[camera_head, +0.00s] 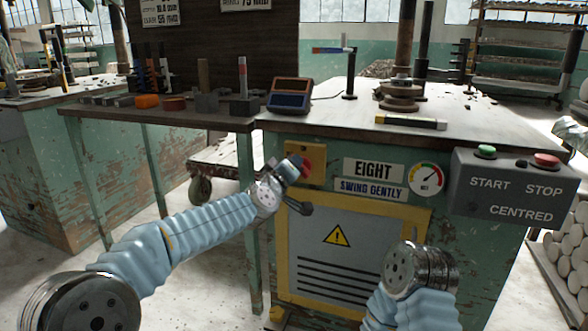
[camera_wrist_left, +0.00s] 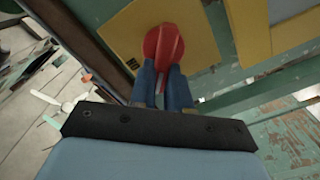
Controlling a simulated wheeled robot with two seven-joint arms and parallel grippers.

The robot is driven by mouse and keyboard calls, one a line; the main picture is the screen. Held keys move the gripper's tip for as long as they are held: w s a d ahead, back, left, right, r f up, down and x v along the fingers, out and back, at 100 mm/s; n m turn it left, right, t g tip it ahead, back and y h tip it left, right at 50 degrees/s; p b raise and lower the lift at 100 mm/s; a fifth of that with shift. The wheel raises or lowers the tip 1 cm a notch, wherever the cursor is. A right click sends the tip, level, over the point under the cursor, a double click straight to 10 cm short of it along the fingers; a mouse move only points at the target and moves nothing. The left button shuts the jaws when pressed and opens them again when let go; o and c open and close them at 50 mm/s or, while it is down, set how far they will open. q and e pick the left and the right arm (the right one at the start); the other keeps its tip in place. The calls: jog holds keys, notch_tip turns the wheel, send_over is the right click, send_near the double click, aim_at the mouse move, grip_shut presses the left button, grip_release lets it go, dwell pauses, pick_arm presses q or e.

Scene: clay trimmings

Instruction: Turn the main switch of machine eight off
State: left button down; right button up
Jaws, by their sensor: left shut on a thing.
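The machine's front carries a sign reading EIGHT (camera_head: 373,168). To the left of the sign is a yellow plate (camera_head: 318,150) with a red rotary switch (camera_head: 306,168) on it. In the left wrist view the red switch (camera_wrist_left: 163,45) stands on the yellow plate (camera_wrist_left: 196,25). My left gripper (camera_head: 297,164) is at the switch, and in the wrist view its two blue fingers (camera_wrist_left: 163,75) are shut on the switch's handle. The fingers hide part of the handle in the head view. My right arm is at the lower right, its gripper not clearly visible.
A grey box (camera_head: 515,188) with a green START button (camera_head: 486,151) and a red STOP button (camera_head: 546,160) juts out on the right. Below the switch is a panel with a warning triangle (camera_head: 336,236). A workbench with tools (camera_head: 160,115) stands at left.

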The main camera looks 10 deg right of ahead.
pick_arm(q)
jog(key=shift+w+a+f+n+b, duration=0.1)
jog(key=shift+f+n+b, duration=0.25)
jog(key=shift+n, duration=1)
jog(key=shift+w+a+f+n+b, duration=0.15)
jog(key=shift+n+b, duration=0.4)
jog(key=shift+n, duration=0.85)
jog(key=shift+s+a+f+n+b, duration=0.1)
jog(key=shift+f+n+b, duration=0.3)
jog(key=shift+n, duration=0.95)
jog(key=shift+r, duration=0.1)
jog(key=c, duration=1.1)
grip_release()
